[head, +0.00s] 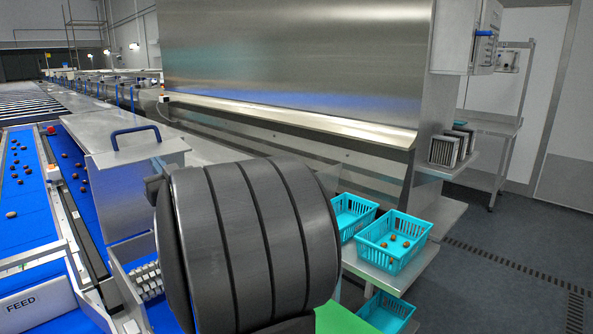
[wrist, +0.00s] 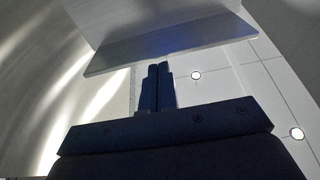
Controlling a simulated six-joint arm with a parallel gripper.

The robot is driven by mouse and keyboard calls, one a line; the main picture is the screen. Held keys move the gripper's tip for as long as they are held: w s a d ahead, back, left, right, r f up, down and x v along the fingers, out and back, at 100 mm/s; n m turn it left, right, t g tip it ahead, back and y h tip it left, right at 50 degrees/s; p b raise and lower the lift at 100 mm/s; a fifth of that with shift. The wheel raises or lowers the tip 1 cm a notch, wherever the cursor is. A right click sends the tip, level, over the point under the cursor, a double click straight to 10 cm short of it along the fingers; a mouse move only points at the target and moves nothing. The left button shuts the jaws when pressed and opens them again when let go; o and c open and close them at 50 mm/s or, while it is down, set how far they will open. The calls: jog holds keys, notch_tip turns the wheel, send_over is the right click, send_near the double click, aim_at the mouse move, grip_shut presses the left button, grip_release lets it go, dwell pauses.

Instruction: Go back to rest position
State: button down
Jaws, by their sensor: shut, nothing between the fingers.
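My gripper (wrist: 158,85) shows in the wrist view, its two dark fingers side by side and closed with nothing between them. It points toward a pale metal ledge or panel edge (wrist: 170,45) across the upper part of that view; I cannot tell the gap to it. In the head view a large dark ribbed arm part of mine fills the lower middle, and my gripper is not visible there. Dates (head: 75,165) lie scattered on the blue belts (head: 28,220) at the left. A turquoise basket (head: 397,258) at the right holds several dates.
Another turquoise basket (head: 352,210) stands behind the first, and a third (head: 385,312) sits lower down. A tall steel housing (head: 290,60) stands behind my arm. A metal cover with a blue handle (head: 135,132) spans the belt. Grey floor (head: 500,270) is open at the right.

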jog(key=r+v, duration=0.1)
jog(key=v, duration=1.2)
jog(key=x, duration=0.8)
jog(key=shift+w+a, duration=0.25)
jog(key=shift+f, duration=0.15)
dwell(1.4)
